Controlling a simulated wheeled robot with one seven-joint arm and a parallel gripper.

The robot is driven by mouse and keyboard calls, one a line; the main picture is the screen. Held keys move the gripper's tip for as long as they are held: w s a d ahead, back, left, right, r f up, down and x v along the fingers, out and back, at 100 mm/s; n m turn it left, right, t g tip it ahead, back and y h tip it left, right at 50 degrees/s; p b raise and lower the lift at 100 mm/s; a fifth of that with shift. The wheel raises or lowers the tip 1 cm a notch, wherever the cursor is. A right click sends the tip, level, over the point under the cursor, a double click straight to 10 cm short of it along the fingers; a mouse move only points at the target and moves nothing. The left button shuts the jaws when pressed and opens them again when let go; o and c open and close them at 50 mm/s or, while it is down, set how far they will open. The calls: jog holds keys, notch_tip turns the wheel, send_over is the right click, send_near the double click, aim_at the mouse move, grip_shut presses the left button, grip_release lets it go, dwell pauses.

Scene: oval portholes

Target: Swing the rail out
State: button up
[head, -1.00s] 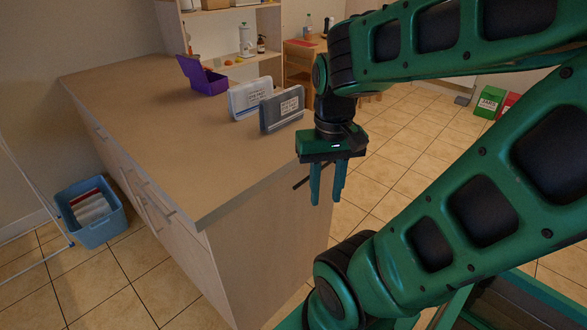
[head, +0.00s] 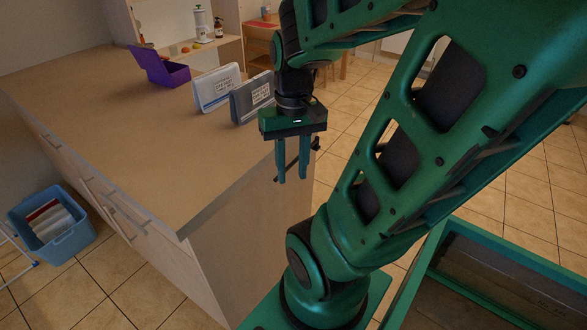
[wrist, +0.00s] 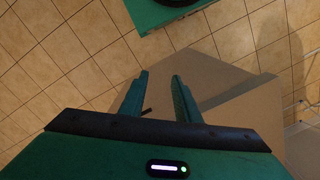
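A thin dark bar (head: 292,163), which looks like the rail, is at the right end of the wooden counter (head: 130,125). It slants up to a dark knob-like end on the right, partly hidden behind my fingers. My gripper (head: 292,177) points down beside the counter's end, its two green fingers apart with a visible gap. In the head view the bar crosses behind or between the fingers; I cannot tell which. The wrist view shows my open gripper (wrist: 161,75) and a short dark piece of the bar (wrist: 147,112) near the left finger. Nothing is clearly gripped.
Two labelled file holders (head: 217,88) (head: 252,97) and an open purple box (head: 160,72) stand on the counter. A blue basket (head: 62,235) with folded items is on the floor at left, beside a white frame. Open tiled floor (head: 350,120) lies right of the counter.

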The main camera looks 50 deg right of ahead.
jog(key=w+d+f+m+y, duration=0.1)
jog(key=w+d+f+y, duration=0.3)
jog(key=f, duration=0.3)
jog(key=m+t+y, duration=0.3)
jog(key=m+t, duration=0.3)
jog(key=t, duration=0.9)
send_near(290, 168)
jog(key=x, duration=0.8)
jog(key=shift+w+d, duration=0.1)
grip_shut()
